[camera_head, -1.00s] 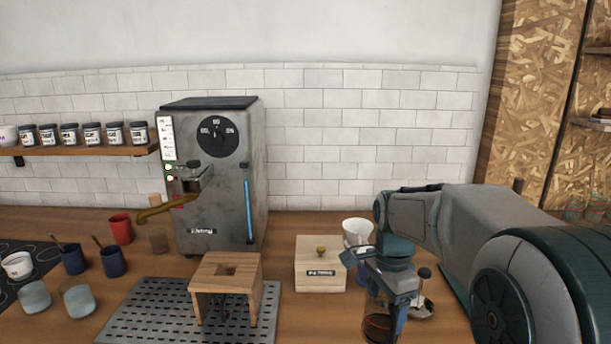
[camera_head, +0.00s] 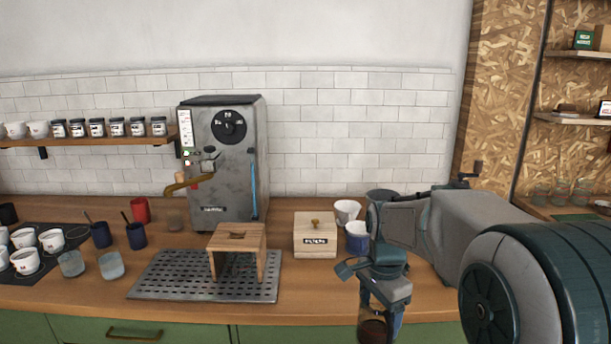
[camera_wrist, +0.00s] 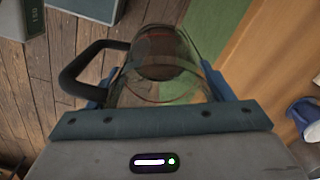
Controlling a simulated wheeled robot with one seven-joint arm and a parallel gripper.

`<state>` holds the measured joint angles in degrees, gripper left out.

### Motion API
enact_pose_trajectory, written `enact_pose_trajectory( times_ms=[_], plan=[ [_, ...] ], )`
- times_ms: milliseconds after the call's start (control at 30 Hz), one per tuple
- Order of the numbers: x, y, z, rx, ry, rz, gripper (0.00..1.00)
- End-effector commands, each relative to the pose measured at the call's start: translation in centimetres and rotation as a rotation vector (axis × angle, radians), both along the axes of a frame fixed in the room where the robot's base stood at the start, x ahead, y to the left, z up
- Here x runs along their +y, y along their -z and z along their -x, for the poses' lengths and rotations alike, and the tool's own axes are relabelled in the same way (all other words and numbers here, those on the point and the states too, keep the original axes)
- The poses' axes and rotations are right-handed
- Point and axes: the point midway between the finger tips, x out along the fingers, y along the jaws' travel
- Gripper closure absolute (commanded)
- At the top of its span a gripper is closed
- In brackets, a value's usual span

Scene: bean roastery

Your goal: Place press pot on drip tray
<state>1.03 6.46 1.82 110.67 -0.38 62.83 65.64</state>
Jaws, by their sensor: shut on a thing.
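The press pot (camera_head: 374,328) is a clear glass pot with dark contents low inside. In the wrist view the pot (camera_wrist: 160,75) lies between my fingers, its black handle sticking out to the left. My gripper (camera_head: 382,300) is shut on it and holds it at the counter's front edge, right of the drip tray. The drip tray (camera_head: 163,284) is a dark perforated metal plate on the counter. The pot's lower end is cut off in the head view.
A grey coffee machine (camera_head: 222,165) stands behind the tray. A wooden box with a knob (camera_head: 315,235) and cups (camera_head: 357,238) stand to the tray's right. Glasses (camera_head: 111,266) and mugs are to its left. The tray's front strip and left part are bare.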

Motion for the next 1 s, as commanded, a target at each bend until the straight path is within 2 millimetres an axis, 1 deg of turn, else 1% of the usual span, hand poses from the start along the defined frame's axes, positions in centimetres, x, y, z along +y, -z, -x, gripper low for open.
enact_pose_trajectory(
  times_ms=[33, 267, 367, 467, 500, 567, 600, 700, 800, 900, 1000],
  plan=[
    [-0.1, 0.9, -0.3, 0.004, -0.03, 0.001, 0.62],
    [-0.3, 4.7, -1.5, 0.006, -0.206, 0.006, 0.62],
    [-0.3, 6.9, -2.0, 0.008, -0.31, 0.007, 0.62],
    [-0.4, 10.0, -2.5, 0.011, -0.447, 0.008, 0.62],
    [-0.5, 11.4, -2.7, 0.013, -0.51, 0.008, 0.62],
    [-0.5, 13.4, -2.9, 0.012, -0.608, 0.008, 0.62],
    [-0.5, 14.8, -3.0, 0.013, -0.672, 0.007, 0.62],
    [-0.4, 17.8, -3.0, 0.012, -0.821, 0.006, 0.62],
    [-0.4, 20.3, -2.9, 0.009, -0.946, 0.004, 0.62],
    [-0.3, 22.0, -2.7, 0.006, -1.04, 0.004, 0.62],
    [-0.3, 23.1, -2.6, 0.003, -1.098, 0.004, 0.62]
  ],
)
